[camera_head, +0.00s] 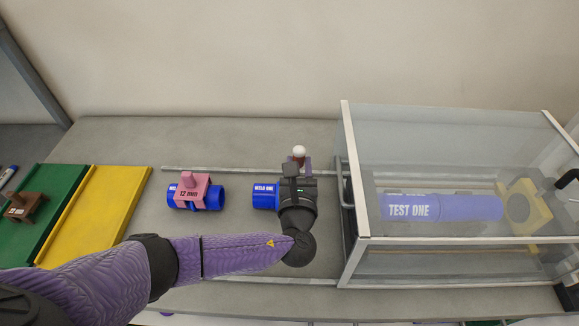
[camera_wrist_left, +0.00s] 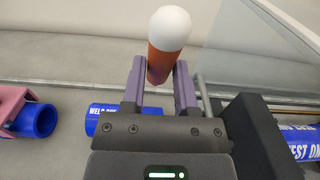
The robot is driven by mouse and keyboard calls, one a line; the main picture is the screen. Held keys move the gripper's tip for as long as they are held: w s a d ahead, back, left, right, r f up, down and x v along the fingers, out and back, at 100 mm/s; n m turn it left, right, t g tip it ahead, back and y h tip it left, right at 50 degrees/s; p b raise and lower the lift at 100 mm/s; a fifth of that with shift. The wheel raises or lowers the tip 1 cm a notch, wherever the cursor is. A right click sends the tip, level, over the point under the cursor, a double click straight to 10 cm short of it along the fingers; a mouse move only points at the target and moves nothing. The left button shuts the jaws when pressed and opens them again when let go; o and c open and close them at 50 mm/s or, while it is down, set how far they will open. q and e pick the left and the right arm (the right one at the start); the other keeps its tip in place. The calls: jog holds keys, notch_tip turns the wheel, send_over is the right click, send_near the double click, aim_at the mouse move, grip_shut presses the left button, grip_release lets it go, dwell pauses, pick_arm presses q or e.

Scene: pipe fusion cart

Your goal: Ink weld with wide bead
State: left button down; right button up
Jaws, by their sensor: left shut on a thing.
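My left gripper (camera_head: 299,164) is shut on an orange-brown peg with a white rounded end (camera_wrist_left: 169,42). The peg stands out beyond the purple fingers in the left wrist view; its lower part is hidden. The gripper is over the rail area, beside the clear box. A blue pipe marked WELD (camera_head: 264,195) lies under my wrist, which hides its right part. A pink gauge marked 12 mm (camera_head: 193,191) sits across a second blue pipe (camera_head: 215,197) to the left. A brown gauge (camera_head: 24,208) rests on the green panel. My right gripper is not seen.
A clear box with a metal frame (camera_head: 352,250) stands at the right, holding a blue pipe marked TEST ONE (camera_head: 450,208) and a yellow block (camera_head: 527,205). Green (camera_head: 50,225) and yellow (camera_head: 105,210) panels lie at the left. A pen (camera_head: 7,175) is at the left edge.

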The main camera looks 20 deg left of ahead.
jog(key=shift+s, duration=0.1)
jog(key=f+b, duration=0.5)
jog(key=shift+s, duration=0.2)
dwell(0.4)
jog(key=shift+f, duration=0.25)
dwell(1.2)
jog(key=shift+b, duration=0.3)
dwell(0.5)
